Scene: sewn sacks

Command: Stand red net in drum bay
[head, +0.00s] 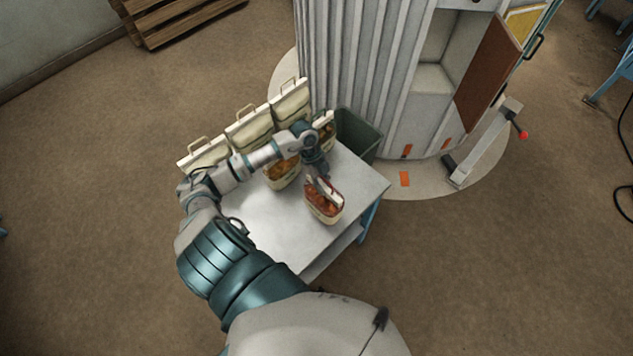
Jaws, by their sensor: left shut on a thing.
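The red net (324,205) is a small sack with a red upper part and orange contents, near the front right of the grey table (270,228). My left gripper (326,187) comes down on its top from behind and is shut on it. I cannot tell whether the net touches the table or hangs just above it. The grey ribbed drum (350,65) stands behind the table. Its open bay (434,77) is a pale recess at the upper right, beside a brown door panel (487,72). My right gripper is out of view.
Another sack with orange contents (282,174) stands left of the net, and a third is partly hidden behind my left wrist. A dark green bin (358,136) and a lever with a red knob (522,135) are near the drum.

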